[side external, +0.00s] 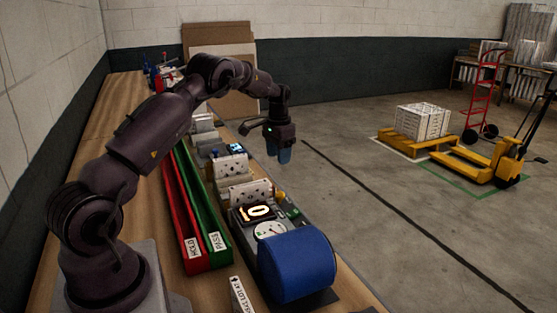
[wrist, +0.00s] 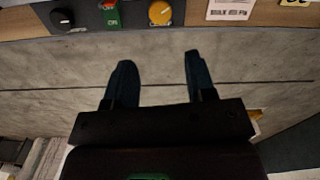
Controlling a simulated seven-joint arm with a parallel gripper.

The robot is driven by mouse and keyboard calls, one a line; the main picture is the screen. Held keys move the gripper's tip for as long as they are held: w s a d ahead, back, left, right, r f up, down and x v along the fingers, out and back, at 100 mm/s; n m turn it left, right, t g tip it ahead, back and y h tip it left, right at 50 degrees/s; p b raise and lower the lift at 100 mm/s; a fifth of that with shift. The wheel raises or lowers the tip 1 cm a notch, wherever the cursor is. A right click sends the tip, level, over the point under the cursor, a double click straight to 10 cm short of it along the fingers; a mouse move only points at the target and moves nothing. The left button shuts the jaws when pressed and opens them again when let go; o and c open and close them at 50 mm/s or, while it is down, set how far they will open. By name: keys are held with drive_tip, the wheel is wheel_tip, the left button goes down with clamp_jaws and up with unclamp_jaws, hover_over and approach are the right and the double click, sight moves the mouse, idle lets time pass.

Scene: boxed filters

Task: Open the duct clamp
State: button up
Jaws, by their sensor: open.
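My gripper (side external: 284,158) hangs fingers-down beyond the right edge of the bench row in the side view. In the wrist view its two dark fingers (wrist: 157,62) are spread apart, with only grey floor showing between them. A large blue cylinder (side external: 297,264) lies at the near end of the bench fixture, well away from my gripper. I cannot pick out the duct clamp with certainty in either view. In the wrist view a black knob (wrist: 62,19), a red and green switch (wrist: 110,14) and a yellow knob (wrist: 160,12) line the panel edge beyond the fingertips.
A lit display (side external: 257,212) and a round white gauge (side external: 270,230) sit behind the blue cylinder. Pale filter blocks (side external: 232,168) stand along the fixture. Red HOLD (side external: 182,215) and green PASS (side external: 205,205) channels run alongside. Open floor (side external: 360,215) lies to the right.

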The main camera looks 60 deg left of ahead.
sight(279, 194)
wheel_tip(279, 194, down, 13)
drive_tip(key=m, duration=0.4)
drive_tip(key=shift+m, duration=0.3)
idle(0.4)
